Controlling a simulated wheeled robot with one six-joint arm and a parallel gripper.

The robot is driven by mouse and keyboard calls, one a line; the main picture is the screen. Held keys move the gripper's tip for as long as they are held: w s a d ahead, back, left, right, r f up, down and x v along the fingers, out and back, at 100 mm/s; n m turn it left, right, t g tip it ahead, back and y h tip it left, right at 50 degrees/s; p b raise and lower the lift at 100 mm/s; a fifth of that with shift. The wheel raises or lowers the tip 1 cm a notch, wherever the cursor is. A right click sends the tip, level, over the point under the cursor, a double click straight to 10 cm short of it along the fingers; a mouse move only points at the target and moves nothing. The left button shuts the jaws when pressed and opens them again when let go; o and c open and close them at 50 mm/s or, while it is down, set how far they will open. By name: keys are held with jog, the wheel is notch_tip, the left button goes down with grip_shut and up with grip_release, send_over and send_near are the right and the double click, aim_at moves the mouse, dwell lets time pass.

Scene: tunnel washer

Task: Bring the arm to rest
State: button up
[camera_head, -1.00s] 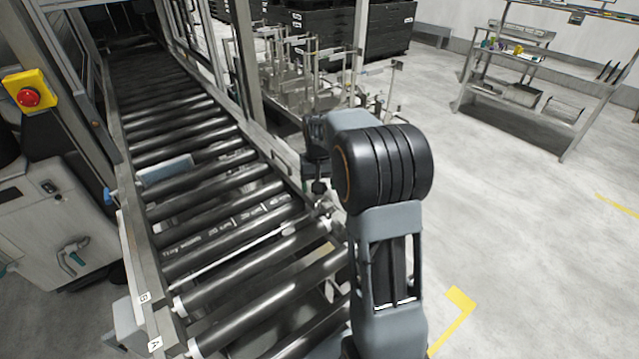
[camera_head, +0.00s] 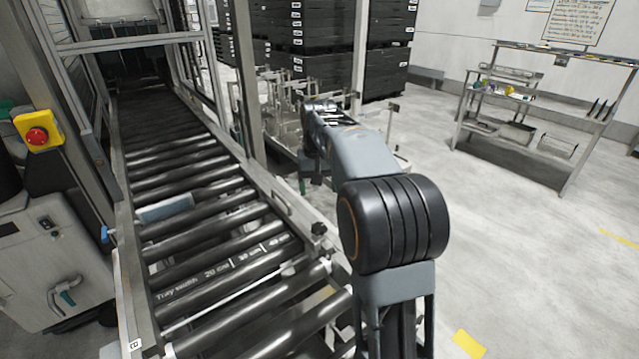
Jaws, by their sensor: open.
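My arm (camera_head: 365,155) rises from the bottom of the head view, bends at a thick black joint and reaches forward beside the roller conveyor. My gripper (camera_head: 314,178) is at the far end of the arm, small, dark and partly hidden by the wrist. It is open and points down by the conveyor's right side rail. I see nothing held in it, though the fingertips are hard to make out.
The roller conveyor (camera_head: 215,262) runs away on the left, with a red emergency button (camera_head: 37,137) beside it. Stacked black trays (camera_head: 300,30) and metal racks stand behind the arm. A steel shelf table (camera_head: 540,95) stands at right. Open floor (camera_head: 520,240) lies between.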

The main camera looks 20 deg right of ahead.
jog(key=shift+r, duration=0.35)
dwell(0.3)
jog(key=s+a+f+n+t, duration=0.1)
jog(key=s+a+f, duration=0.1)
jog(key=s, duration=0.4)
jog(key=s+a+f+n+t, duration=0.1)
jog(key=s+a+f, duration=0.2)
jog(key=s, duration=0.4)
jog(key=s+a+f+n+t, duration=0.1)
jog(key=s+a+f+t, duration=0.1)
jog(key=s+a, duration=0.3)
jog(key=shift+s+f, duration=0.2)
jog(key=shift+s, duration=1.05)
